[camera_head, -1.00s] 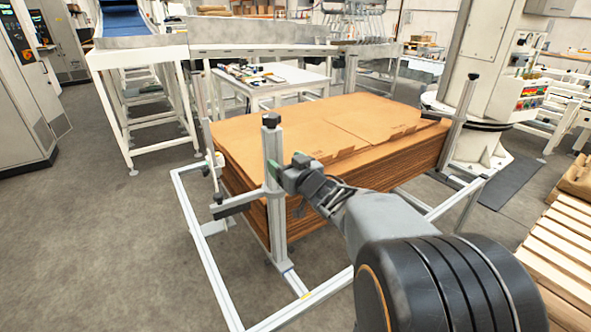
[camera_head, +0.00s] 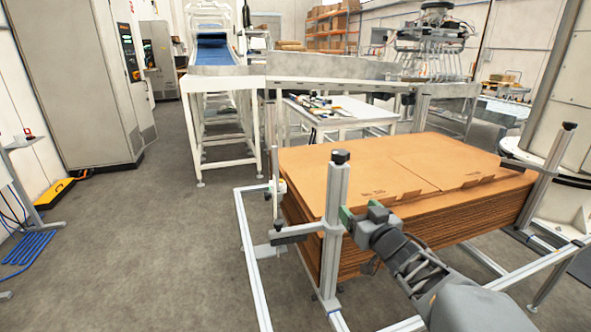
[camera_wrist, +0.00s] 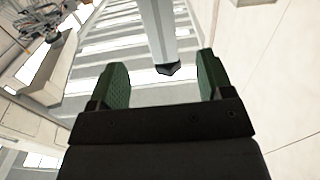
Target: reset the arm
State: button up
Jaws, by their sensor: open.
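My gripper (camera_head: 360,215) is in the head view, at the near corner of the stack of flat brown cardboard (camera_head: 420,165). Its green fingers are beside the grey corner post (camera_head: 336,215) with a black cap. In the wrist view my gripper (camera_wrist: 163,68) is open, its two green fingers wide apart with nothing held. The grey post (camera_wrist: 157,28) shows between the fingers in that view, its black-capped end pointing down. Whether the fingers touch the post cannot be told.
A metal frame (camera_head: 243,230) surrounds the stack at floor level. A conveyor (camera_head: 212,55) and a white table (camera_head: 350,115) stand behind. A grey cabinet (camera_head: 65,80) is at the left. The floor at left centre is clear.

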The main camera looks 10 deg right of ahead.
jog(key=s+d+f+m+g+h+p, duration=0.4)
jog(key=s+d+f+g+h, duration=0.25)
jog(key=g, duration=0.25)
jog(key=s+a+r+n+g+y+p, duration=0.1)
jog(key=s+a+r+p, duration=0.3)
jog(key=a, duration=0.4)
jog(key=s+a+r+n+g+y+p, duration=0.1)
jog(key=s+a+r+g+y+p, duration=0.2)
jog(key=a, duration=0.5)
notch_tip(320, 180, up, 2)
jog(key=s+g+p, duration=0.1)
jog(key=s+p, duration=0.1)
jog(key=p, duration=0.1)
jog(key=shift+n, duration=0.4)
jog(key=shift+s, duration=0.1)
dwell(0.3)
